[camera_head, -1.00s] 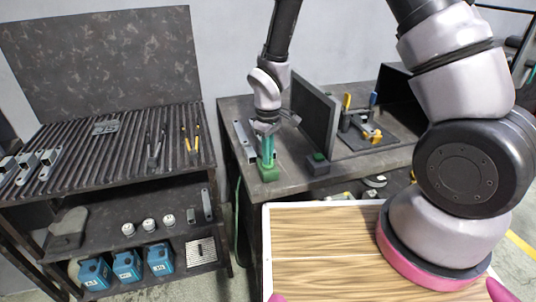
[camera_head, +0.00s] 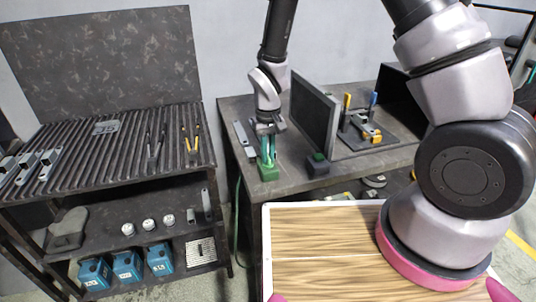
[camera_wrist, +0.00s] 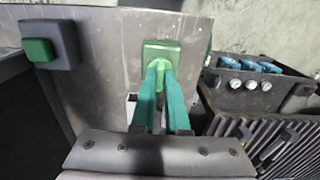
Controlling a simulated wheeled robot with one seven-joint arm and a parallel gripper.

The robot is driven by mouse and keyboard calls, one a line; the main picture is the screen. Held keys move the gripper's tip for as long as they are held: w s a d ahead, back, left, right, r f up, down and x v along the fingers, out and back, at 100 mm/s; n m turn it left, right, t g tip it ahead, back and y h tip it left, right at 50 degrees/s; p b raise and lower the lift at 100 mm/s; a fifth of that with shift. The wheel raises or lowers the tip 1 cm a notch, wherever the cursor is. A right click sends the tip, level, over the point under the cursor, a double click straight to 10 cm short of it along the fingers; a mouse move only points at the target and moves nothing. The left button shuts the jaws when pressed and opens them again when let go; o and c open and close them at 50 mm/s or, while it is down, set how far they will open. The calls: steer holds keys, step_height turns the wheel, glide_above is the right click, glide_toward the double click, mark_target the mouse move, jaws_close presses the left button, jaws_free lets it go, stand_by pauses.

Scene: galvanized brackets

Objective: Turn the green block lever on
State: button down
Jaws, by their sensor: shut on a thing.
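The green block lever has a green base (camera_head: 268,172) near the front left of the dark workbench. It also shows in the wrist view (camera_wrist: 162,50), at top centre. My gripper (camera_head: 267,158) reaches down onto it from above. In the wrist view my gripper's teal fingers (camera_wrist: 160,72) come together at the green base and are shut on the lever. The fingers hide most of the lever, so its exact angle cannot be told.
A dark upright panel (camera_head: 314,115) stands right of the lever. A small box with a green button (camera_head: 318,162) sits beside it, also in the wrist view (camera_wrist: 38,50). A fixture with yellow and blue handles (camera_head: 362,125) lies further right. A slatted table (camera_head: 100,150) stands left.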

stand_by(0.4)
steer(key=c, duration=0.9)
jaws_free()
step_height(320, 180, up, 11)
steer(key=shift+f, duration=0.1)
